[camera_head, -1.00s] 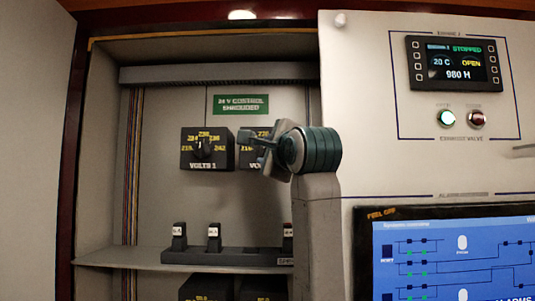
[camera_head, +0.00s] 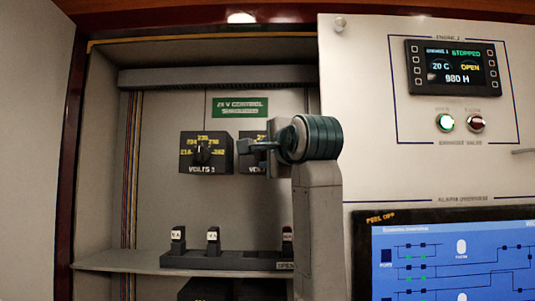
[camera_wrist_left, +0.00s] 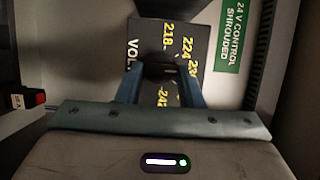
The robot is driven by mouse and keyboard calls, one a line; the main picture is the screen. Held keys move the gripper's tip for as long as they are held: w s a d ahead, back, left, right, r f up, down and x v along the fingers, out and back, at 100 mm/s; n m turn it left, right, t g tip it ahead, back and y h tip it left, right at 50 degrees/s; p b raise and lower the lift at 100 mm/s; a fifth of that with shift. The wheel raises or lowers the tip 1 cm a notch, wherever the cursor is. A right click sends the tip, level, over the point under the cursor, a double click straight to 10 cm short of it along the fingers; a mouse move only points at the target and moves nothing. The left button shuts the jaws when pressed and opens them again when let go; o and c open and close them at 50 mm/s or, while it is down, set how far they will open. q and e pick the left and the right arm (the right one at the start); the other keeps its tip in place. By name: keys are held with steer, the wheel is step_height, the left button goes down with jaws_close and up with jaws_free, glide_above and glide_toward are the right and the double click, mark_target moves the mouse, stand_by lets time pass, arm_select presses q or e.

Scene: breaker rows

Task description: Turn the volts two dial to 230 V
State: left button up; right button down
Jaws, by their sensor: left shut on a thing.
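The volts two dial is a black box (camera_head: 245,164) with yellow figures, right of the volts one dial; my gripper covers much of it in the head view. In the left wrist view its black face (camera_wrist_left: 150,42) stands sideways, with 218, 224 and 242 legible. My left gripper (camera_head: 254,147) reaches it from the right. In the left wrist view its two blue fingers (camera_wrist_left: 158,82) are shut on the dark knob (camera_wrist_left: 158,70), one on each side. Where the knob points is hidden. My right gripper is not in view.
The volts one dial (camera_head: 206,153) is close to the left. A green sign (camera_head: 240,107) is above. A row of breakers (camera_head: 213,240) stands on the shelf below. The engine panel (camera_head: 450,75) and blue screen (camera_head: 460,250) are on the right.

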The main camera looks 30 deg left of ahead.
arm_select(q)
steer(key=o, duration=1)
steer(key=shift+c, duration=0.2)
steer(key=shift+s, duration=0.1)
steer(key=b+v, duration=0.5)
steer(key=v, duration=0.5)
steer(key=shift+s+d, duration=0.15)
steer(key=shift+d, duration=0.15)
steer(key=shift+f, duration=0.15)
